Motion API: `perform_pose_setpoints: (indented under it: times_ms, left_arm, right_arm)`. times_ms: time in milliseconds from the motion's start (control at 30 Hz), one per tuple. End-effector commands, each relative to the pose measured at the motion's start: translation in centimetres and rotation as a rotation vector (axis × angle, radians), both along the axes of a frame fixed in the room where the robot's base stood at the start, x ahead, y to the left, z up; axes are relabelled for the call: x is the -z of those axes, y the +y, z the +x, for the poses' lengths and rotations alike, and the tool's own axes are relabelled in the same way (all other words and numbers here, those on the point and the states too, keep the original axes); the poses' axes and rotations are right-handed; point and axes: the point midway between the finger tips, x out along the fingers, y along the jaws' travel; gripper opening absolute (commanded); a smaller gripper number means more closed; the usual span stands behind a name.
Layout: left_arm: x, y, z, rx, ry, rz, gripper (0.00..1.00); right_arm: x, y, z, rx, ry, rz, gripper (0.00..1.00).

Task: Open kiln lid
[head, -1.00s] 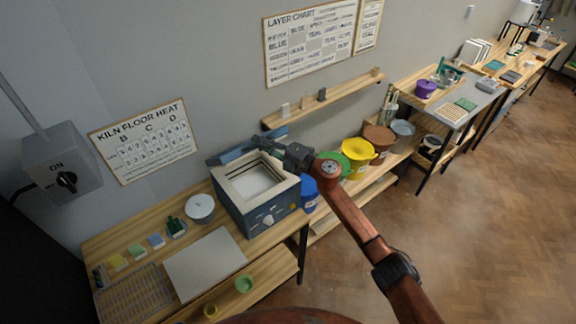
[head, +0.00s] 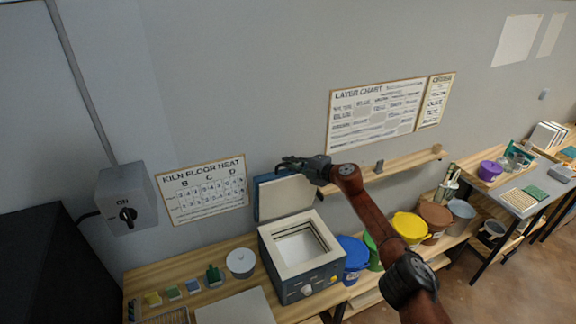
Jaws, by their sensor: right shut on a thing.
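The kiln (head: 303,262) is a blue-grey box on the wooden bench, with its square pale chamber open to view. Its lid (head: 287,199), blue at the edge with a cream inner face, stands up at the back of the kiln, close to the wall. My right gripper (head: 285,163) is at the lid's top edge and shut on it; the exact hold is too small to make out. My left gripper is out of view.
A wall switch box (head: 126,199) reads ON at left. A blue bucket (head: 354,254) and several other buckets stand at right. A wall shelf (head: 400,170) runs behind my right arm.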

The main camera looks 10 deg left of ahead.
Motion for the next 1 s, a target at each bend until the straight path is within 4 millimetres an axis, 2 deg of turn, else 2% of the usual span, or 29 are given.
perform_pose_setpoints:
  times_ms: [433, 833, 867, 1000]
  left_arm:
    - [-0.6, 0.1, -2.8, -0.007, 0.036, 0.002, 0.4]
    - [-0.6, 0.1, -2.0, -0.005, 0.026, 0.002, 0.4]
    - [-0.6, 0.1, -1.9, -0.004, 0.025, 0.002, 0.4]
    - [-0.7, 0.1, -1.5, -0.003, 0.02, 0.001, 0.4]
  right_arm:
    - [-0.4, -0.1, 0.8, 0.012, 0.046, -0.023, 0.0]
    - [-0.4, -0.1, 0.8, 0.011, 0.048, -0.024, 0.0]
    - [-0.3, -0.1, 0.8, 0.011, 0.048, -0.024, 0.09]
    - [-0.3, -0.1, 0.8, 0.011, 0.048, -0.024, 0.19]
